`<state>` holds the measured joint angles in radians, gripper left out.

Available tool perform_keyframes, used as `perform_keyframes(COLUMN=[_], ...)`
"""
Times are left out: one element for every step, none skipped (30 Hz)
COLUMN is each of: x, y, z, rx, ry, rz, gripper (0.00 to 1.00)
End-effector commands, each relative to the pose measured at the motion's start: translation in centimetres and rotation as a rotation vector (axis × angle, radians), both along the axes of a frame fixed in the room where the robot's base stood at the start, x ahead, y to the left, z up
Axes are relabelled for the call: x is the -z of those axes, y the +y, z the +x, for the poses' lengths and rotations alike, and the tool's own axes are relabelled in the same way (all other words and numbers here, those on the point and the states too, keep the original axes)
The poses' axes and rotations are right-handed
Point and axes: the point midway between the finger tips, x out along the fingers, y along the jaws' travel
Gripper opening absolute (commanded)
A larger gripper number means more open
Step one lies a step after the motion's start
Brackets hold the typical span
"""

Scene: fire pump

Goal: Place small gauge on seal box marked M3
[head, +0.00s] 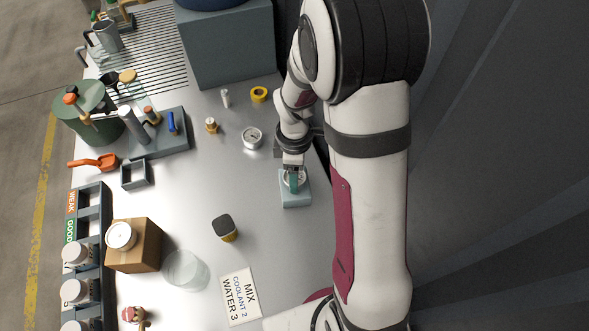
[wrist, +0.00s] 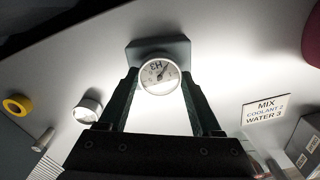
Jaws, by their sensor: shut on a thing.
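The small gauge (wrist: 160,76), a round white dial with a dark needle, sits between the fingertips of my gripper (wrist: 160,82). Its lettering appears upside down in the wrist view and is hard to read. My gripper (head: 293,170) is shut on it, and the gauge is partly hidden in the head view. A pale teal box (head: 295,201), the seal box, lies directly under the gripper; it also shows behind the gauge in the wrist view (wrist: 174,47). I cannot tell whether the gauge touches the box. No M3 mark is readable on the box.
Another round gauge (head: 252,138), a yellow ring (head: 259,95) and a small brass fitting (head: 211,126) lie left of the gripper. A dark-topped yellow item (head: 225,228) and a MIX sign (head: 240,297) stand nearer the front. The tabletop left of the box is clear.

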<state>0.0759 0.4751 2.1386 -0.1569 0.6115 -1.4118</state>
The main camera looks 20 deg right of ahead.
Motion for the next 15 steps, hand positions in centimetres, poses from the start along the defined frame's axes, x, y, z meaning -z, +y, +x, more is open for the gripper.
perform_keyframes(x=[0.07, 0.06, 0.05, 0.05, 0.05, 0.05, 0.04, 0.04, 0.04, 0.04, 0.04, 0.04, 0.01, -0.1, -0.44], y=[0.0, 0.0, 0.0, 0.0, 0.0, 0.0, 0.0, 0.0, 0.0, 0.0, 0.0, 0.0, 0.01, 0.01, 0.0], z=[-0.01, -0.01, -0.01, -0.01, -0.01, -0.01, -0.01, 0.0, -0.01, 0.0, 0.0, 0.0, 0.0, 0.01, 0.05], rx=[0.0, 0.0, 0.0, 0.0, 0.0, 0.0, 0.0, 0.0, 0.0, 0.0, 0.0, 0.0, 0.0, 0.0, 0.0], ry=[0.001, 0.0, 0.0, 0.0, 0.0, 0.0, 0.0, 0.0, 0.0, 0.0, 0.0, 0.0, 0.0, -0.001, -0.002], rz=[0.0, 0.0, 0.0, 0.0, 0.0, 0.0, 0.0, 0.0, 0.0, 0.0, 0.0, 0.0, 0.0, 0.0, 0.0], gripper=[0.69, 0.74, 0.82, 0.87, 0.93, 0.96, 0.96, 0.96, 0.96, 0.96, 0.96, 0.96, 0.96, 0.96, 0.96])
